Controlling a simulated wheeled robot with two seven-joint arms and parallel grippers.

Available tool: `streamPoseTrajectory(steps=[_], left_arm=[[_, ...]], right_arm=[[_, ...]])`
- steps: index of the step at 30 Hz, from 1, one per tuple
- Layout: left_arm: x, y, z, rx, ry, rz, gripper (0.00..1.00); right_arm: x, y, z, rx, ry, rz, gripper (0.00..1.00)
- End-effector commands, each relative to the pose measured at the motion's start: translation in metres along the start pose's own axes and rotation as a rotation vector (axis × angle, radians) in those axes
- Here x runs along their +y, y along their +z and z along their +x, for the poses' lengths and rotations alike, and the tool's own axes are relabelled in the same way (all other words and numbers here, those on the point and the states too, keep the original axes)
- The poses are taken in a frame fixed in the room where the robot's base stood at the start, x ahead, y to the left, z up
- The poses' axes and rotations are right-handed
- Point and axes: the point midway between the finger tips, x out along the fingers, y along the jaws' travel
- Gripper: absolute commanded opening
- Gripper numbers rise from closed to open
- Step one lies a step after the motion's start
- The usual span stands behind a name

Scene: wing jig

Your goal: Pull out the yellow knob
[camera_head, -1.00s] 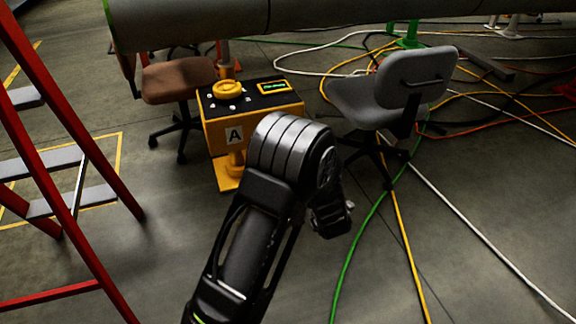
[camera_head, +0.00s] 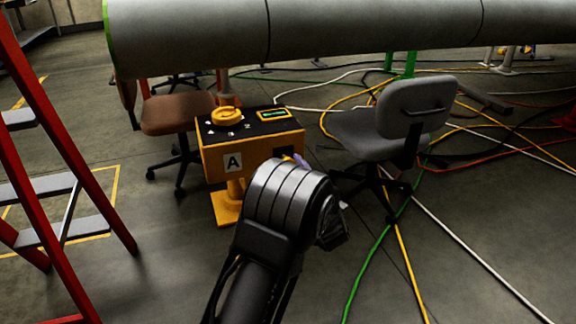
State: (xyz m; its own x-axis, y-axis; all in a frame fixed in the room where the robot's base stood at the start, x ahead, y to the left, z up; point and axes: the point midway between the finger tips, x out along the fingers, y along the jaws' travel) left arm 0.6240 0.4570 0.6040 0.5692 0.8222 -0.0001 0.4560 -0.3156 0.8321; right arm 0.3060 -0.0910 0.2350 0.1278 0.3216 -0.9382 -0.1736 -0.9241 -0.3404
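A yellow box on a stand (camera_head: 217,165), marked A, has a black top panel. A round yellow knob (camera_head: 228,115) sits on that panel among small white marks. A small lit yellow-framed display (camera_head: 273,114) is to its right. On the box's front, near its right edge, is a dark patch with a small yellowish bit (camera_head: 289,158), mostly hidden by my arm. One black arm of mine comes up from the bottom, left of centre, and its thick joint overlaps the box's lower right. I see no fingers of either gripper.
A brown chair (camera_head: 178,113) stands left of the box and a grey chair (camera_head: 415,105) to its right. A large grey cylinder (camera_head: 370,25) crosses above. A red ladder (camera_head: 75,160) is at left. Cables (camera_head: 470,225) cross the floor at right.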

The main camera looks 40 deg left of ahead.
Motion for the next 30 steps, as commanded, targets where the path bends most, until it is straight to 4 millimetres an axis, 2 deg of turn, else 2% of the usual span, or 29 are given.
streamPoseTrajectory(steps=[3, 9, 18, 30], left_arm=[[-0.002, 0.001, 0.020, 0.002, 0.002, 0.000, 0.52], [-0.001, 0.000, 0.040, 0.001, 0.001, 0.002, 0.52], [0.000, 0.000, 0.043, -0.001, 0.000, 0.002, 0.52], [0.000, 0.000, 0.043, -0.001, 0.000, 0.002, 0.20]], right_arm=[[0.003, 0.000, 0.008, 0.003, 0.000, 0.000, 0.36], [0.004, -0.001, 0.013, 0.006, 0.000, 0.001, 0.36], [0.004, -0.001, 0.013, 0.007, 0.000, 0.001, 0.36], [0.004, -0.001, 0.013, 0.007, 0.000, 0.001, 0.36]])
